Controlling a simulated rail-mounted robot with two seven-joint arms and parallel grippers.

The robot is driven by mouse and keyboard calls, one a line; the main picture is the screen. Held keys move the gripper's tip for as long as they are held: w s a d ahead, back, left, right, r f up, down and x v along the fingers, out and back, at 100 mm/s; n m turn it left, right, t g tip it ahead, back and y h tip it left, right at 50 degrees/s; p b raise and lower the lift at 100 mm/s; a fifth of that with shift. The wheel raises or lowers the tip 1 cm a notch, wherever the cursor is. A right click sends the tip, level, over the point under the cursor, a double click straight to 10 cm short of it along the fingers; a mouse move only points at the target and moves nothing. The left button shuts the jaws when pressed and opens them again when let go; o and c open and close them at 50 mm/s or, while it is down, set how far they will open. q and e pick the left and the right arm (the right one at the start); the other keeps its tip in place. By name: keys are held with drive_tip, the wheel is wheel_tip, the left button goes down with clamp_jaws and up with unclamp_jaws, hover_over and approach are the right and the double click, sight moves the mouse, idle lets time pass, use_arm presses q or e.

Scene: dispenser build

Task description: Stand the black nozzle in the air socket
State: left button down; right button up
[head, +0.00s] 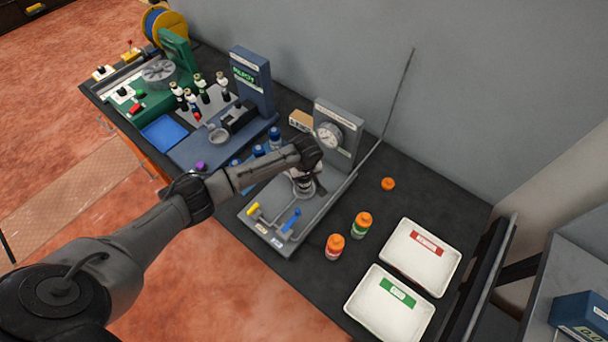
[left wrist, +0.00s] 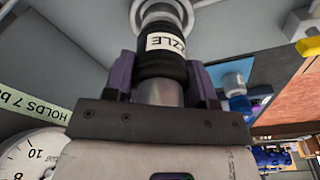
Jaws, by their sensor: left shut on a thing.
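The black nozzle (left wrist: 160,48), with a white label ending in "ZZLE", is between the purple fingers of my left gripper (left wrist: 163,78). The gripper is shut on it. Beyond the nozzle's far end is a round grey ring (left wrist: 182,12), lined up with it; I cannot tell whether the nozzle is inside it or just above. In the head view my left gripper (head: 305,178) is over the grey station (head: 330,187), above a round metal fitting (head: 303,191). The wrist hides most of the nozzle there. My right gripper is in neither view.
The station carries a dial gauge (head: 328,136), a yellow handle (head: 253,208) and a blue handle (head: 291,220). Orange-capped bottles (head: 361,224) and two white trays (head: 420,258) stand to the right. Blue-capped bottles (head: 274,137) stand close behind my left forearm.

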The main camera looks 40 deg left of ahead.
use_arm(q)
drive_tip(key=shift+f, duration=0.5)
drive_tip(key=c, duration=0.7)
unclamp_jaws()
drive_tip(key=shift+w, duration=0.1)
drive_tip(key=shift+f, duration=0.1)
drive_tip(key=r+p, duration=0.3)
drive_tip(key=shift+s+d, duration=0.1)
drive_tip(key=shift+s, duration=0.1)
drive_tip(key=r+p, duration=0.3)
drive_tip(key=p, duration=0.1)
drive_tip(key=shift+d, duration=0.2)
drive_tip(key=r+p, duration=0.1)
drive_tip(key=p, duration=0.1)
drive_tip(key=r+p, duration=0.4)
drive_tip(key=shift+s+d+r, duration=0.1)
drive_tip(key=shift+s+d, duration=0.15)
